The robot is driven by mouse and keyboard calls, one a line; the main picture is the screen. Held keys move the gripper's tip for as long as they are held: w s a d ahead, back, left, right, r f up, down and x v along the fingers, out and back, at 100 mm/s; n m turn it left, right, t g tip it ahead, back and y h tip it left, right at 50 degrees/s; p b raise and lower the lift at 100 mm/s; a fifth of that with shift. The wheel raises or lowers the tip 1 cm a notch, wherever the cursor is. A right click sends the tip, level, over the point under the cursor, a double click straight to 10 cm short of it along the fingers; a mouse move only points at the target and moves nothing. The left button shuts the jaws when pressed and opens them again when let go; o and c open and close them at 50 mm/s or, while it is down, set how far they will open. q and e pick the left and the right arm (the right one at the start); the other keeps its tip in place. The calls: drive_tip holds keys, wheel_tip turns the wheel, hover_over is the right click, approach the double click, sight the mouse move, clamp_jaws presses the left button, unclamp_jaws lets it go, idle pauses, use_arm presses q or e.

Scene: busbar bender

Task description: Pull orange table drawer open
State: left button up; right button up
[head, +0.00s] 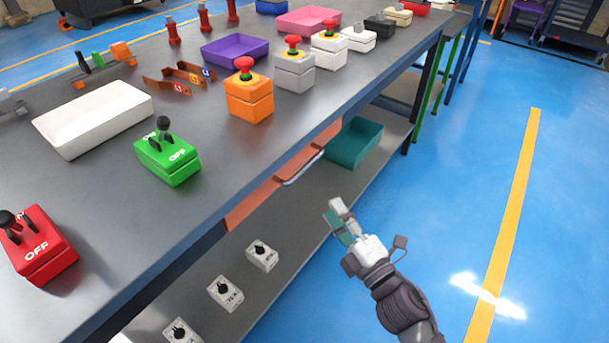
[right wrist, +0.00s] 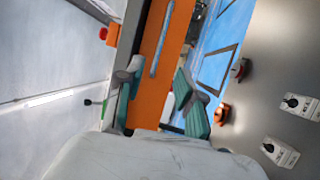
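The orange drawer (head: 262,203) sits under the grey table top, and its front looks flush with the table's edge. A long grey bar handle (head: 303,169) runs along the front. The right wrist view shows the orange front (right wrist: 152,98) ahead of the gripper and the handle (right wrist: 161,42) above the fingers. My right gripper (head: 337,216) is out in front of the table, apart from the drawer and handle. In the right wrist view its teal-padded fingers (right wrist: 156,84) stand apart with nothing between them. My left gripper is not in view.
On the table (head: 95,215) stand a green switch box (head: 168,160), an orange button box (head: 248,98), a white tray (head: 92,118) and others. The lower shelf holds a teal bin (head: 352,143) and white switch boxes (head: 225,292). The blue floor at right is clear.

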sight(305, 166)
drive_tip(key=x, duration=1.3)
drive_tip(key=shift+w, duration=0.2)
drive_tip(key=shift+f, duration=0.1)
clamp_jaws()
